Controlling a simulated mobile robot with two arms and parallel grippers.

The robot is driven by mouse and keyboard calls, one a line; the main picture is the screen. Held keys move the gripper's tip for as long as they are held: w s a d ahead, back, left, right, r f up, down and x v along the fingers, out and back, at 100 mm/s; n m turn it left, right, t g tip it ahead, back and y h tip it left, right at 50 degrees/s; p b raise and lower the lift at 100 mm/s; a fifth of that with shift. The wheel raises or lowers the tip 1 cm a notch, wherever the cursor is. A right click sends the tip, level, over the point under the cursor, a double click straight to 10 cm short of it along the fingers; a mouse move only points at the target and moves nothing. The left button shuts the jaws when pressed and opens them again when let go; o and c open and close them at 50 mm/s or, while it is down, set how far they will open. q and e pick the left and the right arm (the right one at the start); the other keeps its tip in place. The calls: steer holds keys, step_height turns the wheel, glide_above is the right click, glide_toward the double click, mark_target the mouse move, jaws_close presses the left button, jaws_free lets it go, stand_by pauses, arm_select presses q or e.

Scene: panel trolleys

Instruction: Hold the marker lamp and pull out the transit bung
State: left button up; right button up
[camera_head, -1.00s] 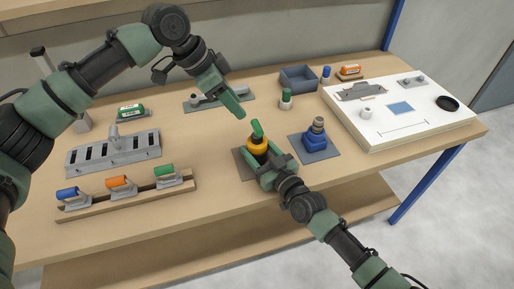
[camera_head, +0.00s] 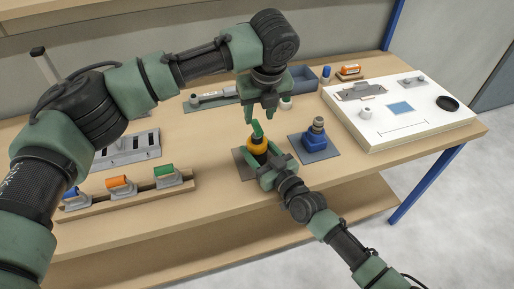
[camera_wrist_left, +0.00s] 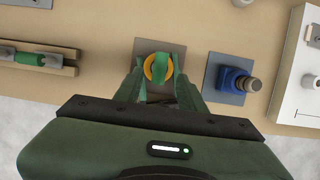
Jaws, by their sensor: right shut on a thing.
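The marker lamp (camera_head: 257,147) is orange-yellow and stands upright over a grey-brown mat (camera_head: 241,166) near the table's front. The green transit bung (camera_head: 257,130) sticks up from its top. In the left wrist view the bung (camera_wrist_left: 163,66) lies inside the yellow ring of the lamp (camera_wrist_left: 149,69). My right gripper (camera_head: 262,168) is shut on the lamp from the front and hides its lower part. My left gripper (camera_head: 262,117) points down above the bung. Its fingers are apart and empty, and it appears clear of the bung.
A blue bottle-like piece (camera_head: 316,143) stands on a grey mat close right. A rack of coloured-handled tools (camera_head: 125,203) lies left. A white board (camera_head: 400,125) with small parts fills the right end. Bare tabletop lies between the lamp and rack.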

mark_target(257, 125)
arm_select(q)
steer(key=shift+x, duration=3.45)
jaws_close()
steer(key=shift+r, duration=0.2)
steer(key=shift+r, duration=1.3)
steer(key=shift+r, duration=2.5)
